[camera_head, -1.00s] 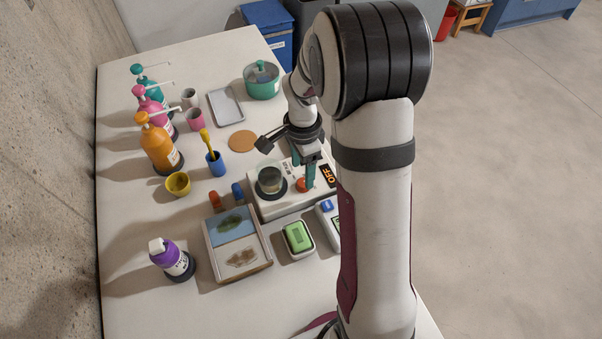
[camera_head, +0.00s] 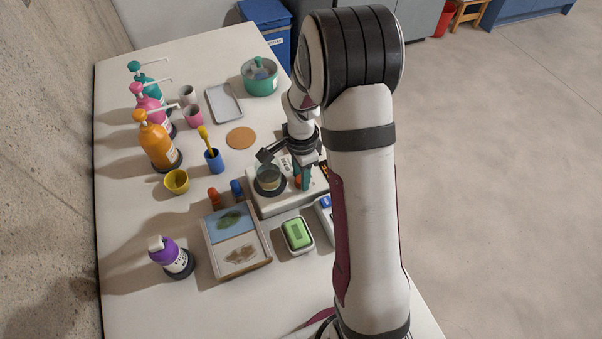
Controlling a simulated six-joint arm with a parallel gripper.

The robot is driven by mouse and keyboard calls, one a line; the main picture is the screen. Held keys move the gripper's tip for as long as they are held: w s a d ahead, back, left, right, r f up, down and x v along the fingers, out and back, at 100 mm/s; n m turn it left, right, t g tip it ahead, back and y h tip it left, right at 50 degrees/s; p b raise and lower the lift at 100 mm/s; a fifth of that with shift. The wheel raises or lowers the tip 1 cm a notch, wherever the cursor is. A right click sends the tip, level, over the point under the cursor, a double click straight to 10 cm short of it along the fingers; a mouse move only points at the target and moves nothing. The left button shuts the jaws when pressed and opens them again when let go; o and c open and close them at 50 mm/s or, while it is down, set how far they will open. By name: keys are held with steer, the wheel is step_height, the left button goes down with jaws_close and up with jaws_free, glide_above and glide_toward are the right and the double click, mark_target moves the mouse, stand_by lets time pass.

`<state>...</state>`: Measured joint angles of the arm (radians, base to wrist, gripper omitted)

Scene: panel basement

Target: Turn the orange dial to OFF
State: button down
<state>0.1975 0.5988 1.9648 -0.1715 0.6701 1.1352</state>
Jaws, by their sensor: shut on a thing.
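The orange dial (camera_head: 298,182) sits on top of a white box-shaped device (camera_head: 285,202), to the right of a glass beaker on a dark round plate (camera_head: 269,180). My gripper (camera_head: 303,180) points down at the dial from above, with its teal fingers shut on it. The fingers hide much of the dial, so its pointer direction cannot be seen. The black OFF label (camera_head: 324,169) on the device's right is mostly hidden behind my arm. Another label by the dial is partly covered by the gripper.
In front of the device are a green block in a white dish (camera_head: 297,234) and a framed picture tray (camera_head: 237,262). Orange and blue small pegs (camera_head: 237,188) stand close on its left. A cork disc (camera_head: 241,138) lies behind. Pump bottles (camera_head: 158,147) line the left side.

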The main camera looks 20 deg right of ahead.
steer(key=shift+n, duration=0.4)
steer(key=n, duration=0.8)
steer(key=shift+s+n, duration=0.1)
steer(key=shift+n, duration=0.2)
steer(key=n, duration=0.4)
steer(key=shift+d+n, duration=0.1)
steer(key=shift+n, duration=2.3)
steer(key=c, duration=0.5)
jaws_free()
